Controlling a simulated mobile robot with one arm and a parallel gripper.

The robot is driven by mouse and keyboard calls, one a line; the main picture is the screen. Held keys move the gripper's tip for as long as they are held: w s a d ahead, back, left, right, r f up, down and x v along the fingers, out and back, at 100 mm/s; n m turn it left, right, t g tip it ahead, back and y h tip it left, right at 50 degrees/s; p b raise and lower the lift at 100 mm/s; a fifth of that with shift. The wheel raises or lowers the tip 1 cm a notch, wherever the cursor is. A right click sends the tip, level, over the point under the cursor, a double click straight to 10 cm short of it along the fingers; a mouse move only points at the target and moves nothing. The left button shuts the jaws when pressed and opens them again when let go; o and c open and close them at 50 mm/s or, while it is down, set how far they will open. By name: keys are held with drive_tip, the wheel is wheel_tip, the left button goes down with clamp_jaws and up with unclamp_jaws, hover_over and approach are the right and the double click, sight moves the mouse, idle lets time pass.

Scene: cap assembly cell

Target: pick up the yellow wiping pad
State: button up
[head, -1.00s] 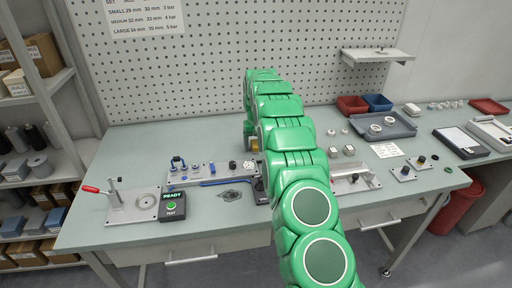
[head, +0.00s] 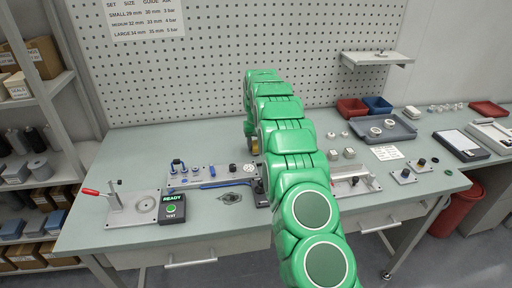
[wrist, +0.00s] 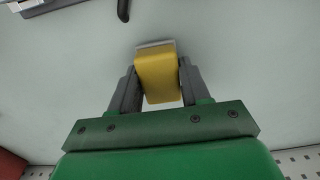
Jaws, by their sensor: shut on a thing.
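The yellow wiping pad (wrist: 158,84) is a small block with a pale grey edge at its far end. In the wrist view it sits between the two dark fingers of my gripper (wrist: 157,68), which is shut on it. The far end of the pad sticks out past the fingertips. In the head view my green arm hides most of the gripper; only a small brownish-gold bit (head: 254,146) shows beside the arm. I cannot tell whether the pad touches the bench.
The grey-green bench (head: 130,145) has free room at its back left. A fixture plate (head: 210,180) and a READY test box (head: 173,206) stand at the front left. A grey tray (head: 402,128) and red and blue bins (head: 377,103) stand at the back right.

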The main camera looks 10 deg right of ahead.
sight(257, 146)
drive_tip(key=shift+r, duration=0.9)
drive_tip(key=shift+s+r, duration=0.9)
drive_tip(key=shift+r, duration=0.3)
drive_tip(key=s+r, duration=0.7)
drive_tip(key=s, duration=0.5)
drive_tip(key=shift+s+a+r, duration=0.15)
drive_tip(key=shift+a+r, duration=0.05)
drive_tip(key=shift+r, duration=0.15)
